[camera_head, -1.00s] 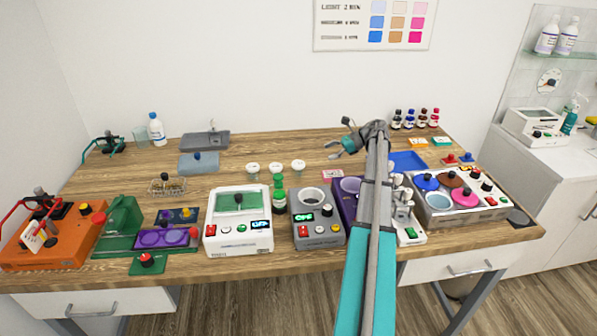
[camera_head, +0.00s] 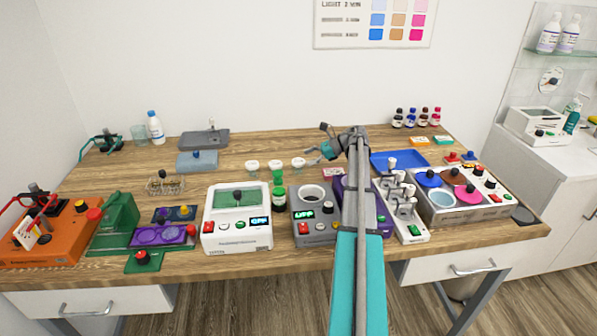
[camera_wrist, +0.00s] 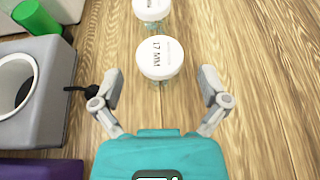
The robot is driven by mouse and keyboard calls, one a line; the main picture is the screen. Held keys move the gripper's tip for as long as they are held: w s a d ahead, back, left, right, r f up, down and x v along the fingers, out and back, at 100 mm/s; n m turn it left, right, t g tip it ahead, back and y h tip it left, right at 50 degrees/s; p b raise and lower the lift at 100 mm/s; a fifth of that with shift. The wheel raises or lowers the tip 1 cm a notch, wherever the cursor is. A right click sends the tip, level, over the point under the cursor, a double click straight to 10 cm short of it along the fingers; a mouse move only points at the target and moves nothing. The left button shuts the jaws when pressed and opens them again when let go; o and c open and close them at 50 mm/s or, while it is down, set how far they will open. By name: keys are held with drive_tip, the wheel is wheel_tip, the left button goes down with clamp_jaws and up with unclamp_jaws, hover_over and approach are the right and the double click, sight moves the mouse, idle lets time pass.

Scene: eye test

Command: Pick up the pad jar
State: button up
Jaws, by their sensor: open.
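Three small clear jars with white lids stand in a row mid-bench in the head view: a left jar (camera_head: 252,165), a middle jar (camera_head: 275,166) and a right jar (camera_head: 298,163). In the wrist view, a jar lid reading "17 MM" (camera_wrist: 161,57) lies just ahead of my fingertips, centred between them. A second white-lidded jar (camera_wrist: 151,8) is beyond it, partly cut off. I cannot tell which is the pad jar. My gripper (camera_wrist: 162,78) is open and empty; in the head view my gripper (camera_head: 325,145) is just right of the right jar.
A grey device with a round opening (camera_wrist: 55,85) stands close left of my gripper in the wrist view, with a green bottle (camera_wrist: 38,17) beyond. A purple device (camera_wrist: 40,169) is nearer. Bare wood lies to the right. A blue tray (camera_head: 398,160) sits right of my arm.

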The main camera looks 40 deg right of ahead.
sight(299, 161)
drive_tip(key=shift+w+a, duration=0.1)
drive_tip(key=shift+a, duration=0.1)
drive_tip(key=shift+f, duration=0.1)
drive_tip(key=shift+b+x, duration=0.8)
drive_tip(key=shift+x, duration=1.8)
drive_tip(key=c, duration=1.1)
drive_tip(key=shift+o, duration=0.2)
wheel_tip(299, 161, up, 10)
drive_tip(key=p, duration=0.9)
drive_tip(key=shift+p, duration=0.3)
